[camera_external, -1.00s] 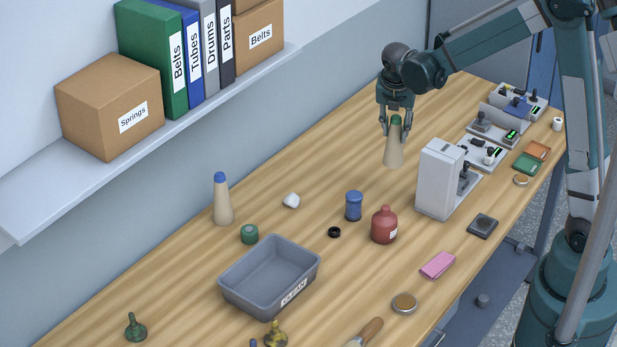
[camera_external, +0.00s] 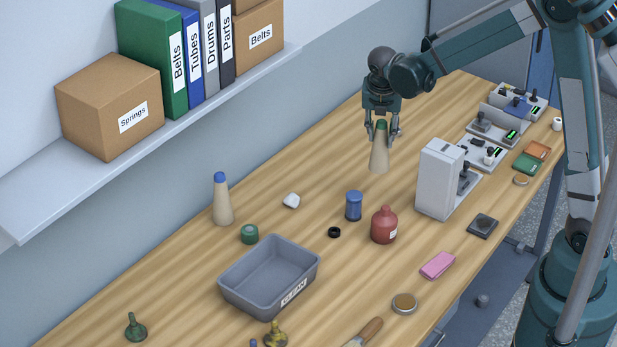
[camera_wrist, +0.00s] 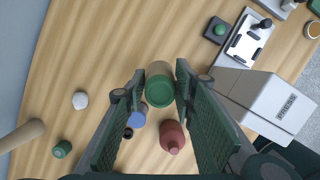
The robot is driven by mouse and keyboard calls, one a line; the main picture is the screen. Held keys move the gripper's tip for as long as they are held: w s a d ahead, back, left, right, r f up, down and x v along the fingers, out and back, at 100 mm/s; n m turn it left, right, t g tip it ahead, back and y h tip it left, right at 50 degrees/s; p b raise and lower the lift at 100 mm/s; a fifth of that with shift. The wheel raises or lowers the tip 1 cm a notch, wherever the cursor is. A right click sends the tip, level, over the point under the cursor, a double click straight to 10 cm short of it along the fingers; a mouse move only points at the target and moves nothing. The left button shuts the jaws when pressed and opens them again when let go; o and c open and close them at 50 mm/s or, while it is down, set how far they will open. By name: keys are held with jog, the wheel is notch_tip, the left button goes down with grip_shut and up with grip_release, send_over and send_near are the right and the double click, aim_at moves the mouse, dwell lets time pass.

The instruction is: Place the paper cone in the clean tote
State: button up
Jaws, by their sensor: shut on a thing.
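A tan paper cone with a green tip (camera_external: 379,155) hangs upright in my gripper (camera_external: 382,130) in the external view. My gripper is shut on the cone's green top, which shows between the fingers in the wrist view (camera_wrist: 158,90). The cone appears to be above the table, beyond the white press. The grey clean tote (camera_external: 268,272) stands at the front left of the table with its label facing front, and looks empty. A second tan cone with a blue tip (camera_external: 222,200) stands upright near the wall.
A shelf with boxes and binders (camera_external: 150,130) overhangs the left.

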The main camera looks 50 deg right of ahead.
jog(key=a+n+t+y, duration=0.1)
jog(key=a+n, duration=0.6)
jog(key=a, duration=4.4)
jog(key=shift+w+a+r+n, duration=0.15)
jog(key=shift+w+r+n, duration=0.2)
jog(key=shift+w, duration=0.1)
jog(key=shift+f, duration=2.9)
jog(key=shift+f+p, duration=0.4)
jog(key=shift+f, duration=1.8)
